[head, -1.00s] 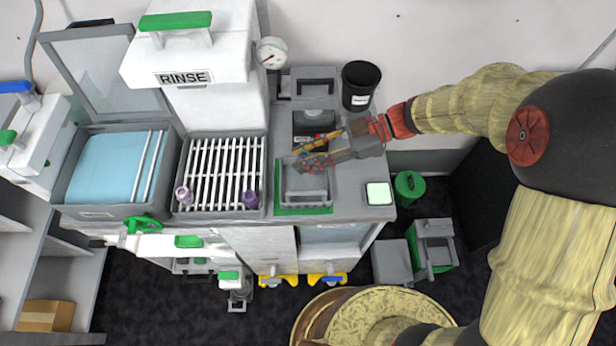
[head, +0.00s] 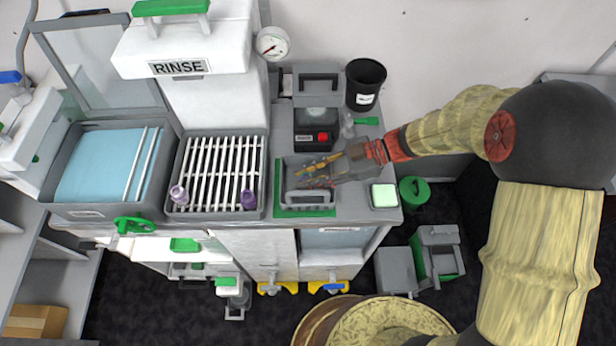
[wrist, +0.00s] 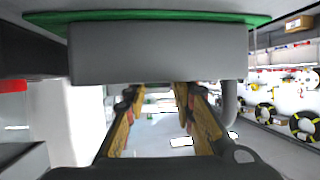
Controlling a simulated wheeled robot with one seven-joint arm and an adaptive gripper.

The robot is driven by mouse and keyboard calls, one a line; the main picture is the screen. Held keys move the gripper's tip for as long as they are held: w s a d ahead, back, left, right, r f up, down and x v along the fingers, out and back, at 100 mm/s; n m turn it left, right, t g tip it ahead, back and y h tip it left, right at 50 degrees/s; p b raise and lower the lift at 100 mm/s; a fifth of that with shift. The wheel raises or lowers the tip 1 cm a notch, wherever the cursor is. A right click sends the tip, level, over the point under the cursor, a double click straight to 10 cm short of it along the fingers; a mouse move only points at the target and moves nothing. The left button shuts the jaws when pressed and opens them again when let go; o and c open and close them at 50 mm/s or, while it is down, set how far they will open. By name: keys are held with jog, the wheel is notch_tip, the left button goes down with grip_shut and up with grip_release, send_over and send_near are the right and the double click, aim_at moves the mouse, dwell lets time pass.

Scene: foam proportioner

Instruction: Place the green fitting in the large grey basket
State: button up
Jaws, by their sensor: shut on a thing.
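A grey basket (head: 307,206) with a front handle stands on a green mat on the counter. In the wrist view its grey wall (wrist: 158,55) fills the upper middle, below a green edge. My gripper (head: 308,174) reaches over the basket from the right, fingers pointing left and low. In the wrist view the fingers run up to the wall, which hides their tips. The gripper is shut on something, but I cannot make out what. A green-ended fitting (head: 366,121) with a pale, clear body lies behind my gripper, by the black bucket.
A black bucket (head: 364,86) and a dark box with a red knob (head: 322,138) stand behind the basket. Left are a white-barred rack (head: 217,175) with two purple-capped bottles and a blue-lined tray (head: 90,209). A pale green pad (head: 384,195) lies at the right counter edge.

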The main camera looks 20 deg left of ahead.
jog(key=o, duration=1)
jog(key=shift+f, duration=0.1)
jog(key=shift+o, duration=0.4)
jog(key=p+v, duration=0.4)
jog(key=v, duration=0.8)
jog(key=shift+p, duration=0.4)
